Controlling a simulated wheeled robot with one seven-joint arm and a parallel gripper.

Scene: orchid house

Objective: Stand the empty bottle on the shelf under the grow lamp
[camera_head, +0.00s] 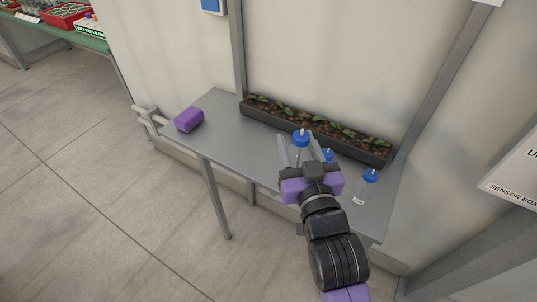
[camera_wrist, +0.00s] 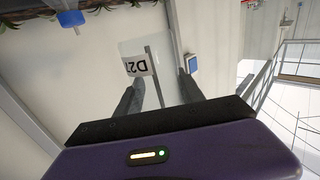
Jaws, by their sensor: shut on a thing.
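In the wrist view, a white label reading "D2" and a further unclear mark (camera_wrist: 138,65) appears upside down by my fingers (camera_wrist: 158,96). I cannot make out a grow lamp or a shelf under one.
A long dark planter (camera_head: 290,122) with seedlings lies along the wall side of the grey table (camera_head: 225,125). A purple block (camera_head: 189,119) lies at the table's left end. A white sensor-box sign (camera_head: 515,165) is at right. The tiled floor (camera_head: 90,200) at left is clear.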

